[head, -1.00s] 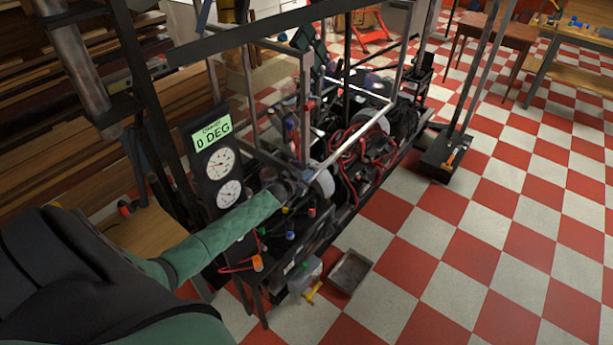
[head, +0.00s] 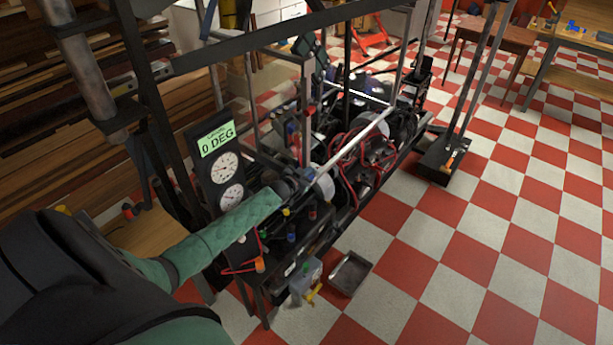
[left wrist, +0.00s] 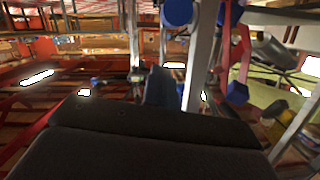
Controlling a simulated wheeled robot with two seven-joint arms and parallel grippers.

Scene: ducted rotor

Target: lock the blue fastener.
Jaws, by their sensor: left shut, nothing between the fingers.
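Blue knob-like parts show in the left wrist view, one at the top (left wrist: 176,12) and another at the right (left wrist: 237,92). I cannot tell which is the blue fastener. My left gripper (head: 292,187) is at the near end of the rotor rig (head: 345,195), at the end of my green sleeve, shut and empty. Its tips are small and hard to separate from the dark machinery. In the left wrist view a dark block fills the bottom, with a blue-grey piece (left wrist: 160,86) above it; contact is unclear. My right gripper is out of view.
A gauge panel (head: 218,165) reading 0 DEG stands left of my sleeve. A grey tray (head: 350,273) lies on the floor.

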